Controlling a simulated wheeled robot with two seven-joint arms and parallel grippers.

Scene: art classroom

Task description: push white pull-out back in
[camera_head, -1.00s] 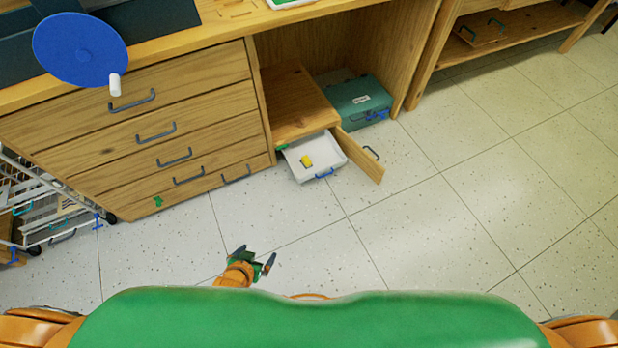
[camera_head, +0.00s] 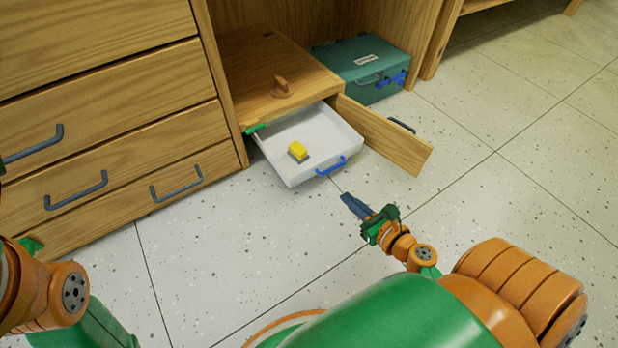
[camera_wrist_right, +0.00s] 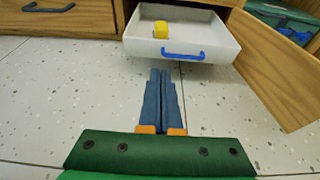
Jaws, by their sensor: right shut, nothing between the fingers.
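The white pull-out (camera_head: 284,171) is a shallow tray drawer, drawn out of the low wooden cabinet, with a blue handle (camera_head: 332,167) on its front. A yellow and grey block (camera_head: 298,151) lies in it. My right gripper (camera_head: 354,206) is shut and empty, in front of the pull-out and apart from it. In the right wrist view the shut fingers (camera_wrist_right: 160,85) point at the pull-out's front (camera_wrist_right: 190,47), just below the handle (camera_wrist_right: 183,54). My left arm shows at the lower left in the head view, but its fingers are out of view.
A wooden door (camera_head: 385,135) stands open right of the pull-out. A teal case (camera_head: 350,62) sits behind it. Wooden drawers (camera_head: 110,150) with grey handles are at left. A wooden knob-like piece (camera_head: 282,87) is on the cabinet top. The speckled floor (camera_head: 240,235) in front is clear.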

